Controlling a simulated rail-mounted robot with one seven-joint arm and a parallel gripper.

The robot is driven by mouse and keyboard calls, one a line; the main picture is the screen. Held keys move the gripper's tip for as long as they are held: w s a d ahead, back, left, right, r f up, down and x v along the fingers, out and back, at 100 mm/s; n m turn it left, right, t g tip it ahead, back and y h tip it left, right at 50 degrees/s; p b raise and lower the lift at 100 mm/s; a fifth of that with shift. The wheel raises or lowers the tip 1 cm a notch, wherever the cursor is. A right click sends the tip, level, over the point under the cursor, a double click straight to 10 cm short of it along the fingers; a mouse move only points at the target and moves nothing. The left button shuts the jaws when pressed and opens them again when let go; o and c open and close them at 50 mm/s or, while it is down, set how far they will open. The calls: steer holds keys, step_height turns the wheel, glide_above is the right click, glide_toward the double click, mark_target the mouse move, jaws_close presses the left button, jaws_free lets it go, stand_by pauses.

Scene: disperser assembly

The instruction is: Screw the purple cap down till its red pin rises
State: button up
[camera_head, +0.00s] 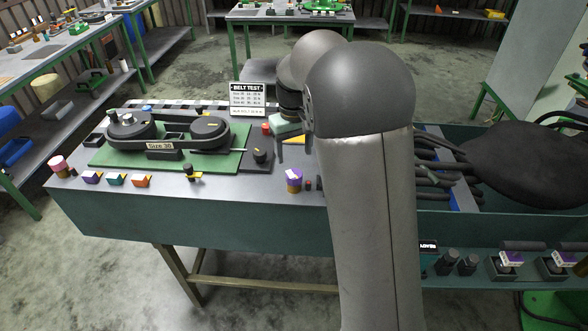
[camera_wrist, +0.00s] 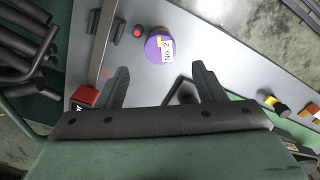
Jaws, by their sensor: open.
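The purple cap (camera_wrist: 156,50) has a white "No. 2" label and a yellow mark on top. It stands on the bench, and in the head view (camera_head: 294,175) it is near the front edge, left of my arm. A small red round pin (camera_wrist: 137,31) in a dark mount is just beside the cap; how far it stands up is unclear. My gripper (camera_wrist: 164,78) is open and empty. Its two fingers are spread, with the cap beyond their tips in the wrist view, apart from them. In the head view my gripper (camera_head: 294,143) is behind the cap, partly hidden by my arm.
A dark post (camera_wrist: 117,30) stands near the pin. The belt rig (camera_head: 165,132) on its green plate and a black knob (camera_head: 260,156) are to the left. Several small coloured blocks line the front left. A "BELT TEST" sign (camera_head: 248,97) stands behind. Bench surface around the cap is mostly clear.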

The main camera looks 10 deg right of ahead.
mark_target(294, 173)
step_height(294, 173, down, 8)
steer(key=shift+r+p, duration=0.15)
steer(key=shift+p, duration=0.3)
steer(key=c, duration=1)
